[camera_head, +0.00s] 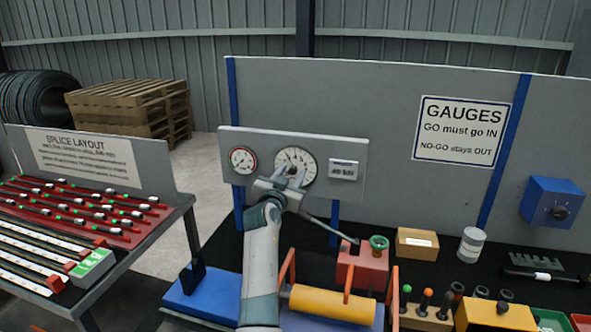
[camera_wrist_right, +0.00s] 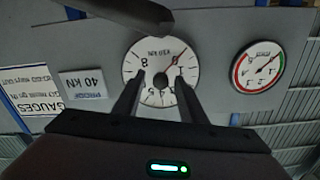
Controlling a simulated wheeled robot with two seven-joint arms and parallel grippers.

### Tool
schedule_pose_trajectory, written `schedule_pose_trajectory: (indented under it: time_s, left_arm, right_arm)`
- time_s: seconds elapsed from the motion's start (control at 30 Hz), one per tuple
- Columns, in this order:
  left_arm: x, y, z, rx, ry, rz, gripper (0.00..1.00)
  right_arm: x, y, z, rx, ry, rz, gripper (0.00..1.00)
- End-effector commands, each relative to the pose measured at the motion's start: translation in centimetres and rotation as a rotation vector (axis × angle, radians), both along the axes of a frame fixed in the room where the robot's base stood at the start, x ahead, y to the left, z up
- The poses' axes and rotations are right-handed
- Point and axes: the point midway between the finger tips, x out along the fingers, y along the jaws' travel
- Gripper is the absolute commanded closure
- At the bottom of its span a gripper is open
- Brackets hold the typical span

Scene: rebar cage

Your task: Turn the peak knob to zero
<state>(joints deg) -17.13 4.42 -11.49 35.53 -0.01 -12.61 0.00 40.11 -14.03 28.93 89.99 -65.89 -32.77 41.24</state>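The large white dial (camera_head: 296,160) is on a grey gauge panel (camera_head: 347,150); it also shows in the wrist view (camera_wrist_right: 143,60). A dark round knob (camera_wrist_right: 161,79) sits at the dial's centre, with a thin red needle (camera_wrist_right: 175,60) pointing up and right there. My right gripper (camera_head: 291,179) is in front of the dial's lower part. In the wrist view its two fingers (camera_wrist_right: 159,88) are apart, one on each side of the knob, with nothing visibly held. I cannot tell whether they touch it. My left gripper is out of view.
A smaller red-rimmed dial (camera_head: 242,160) and a "40 kN" plate (camera_head: 343,170) flank the large dial. A thin lever (camera_head: 330,228) rises from a red block (camera_head: 362,268) close to my right gripper. A yellow cylinder (camera_head: 330,303) lies in front.

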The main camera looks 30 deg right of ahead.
Motion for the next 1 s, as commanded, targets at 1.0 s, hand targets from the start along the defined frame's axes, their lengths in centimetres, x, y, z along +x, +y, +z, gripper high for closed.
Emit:
schedule_pose_trajectory:
  time_s: [1.0]
  left_arm:
    - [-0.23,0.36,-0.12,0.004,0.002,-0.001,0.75]
  right_arm:
    - [0.03,0.08,-0.05,-0.035,0.041,0.0,1.0]
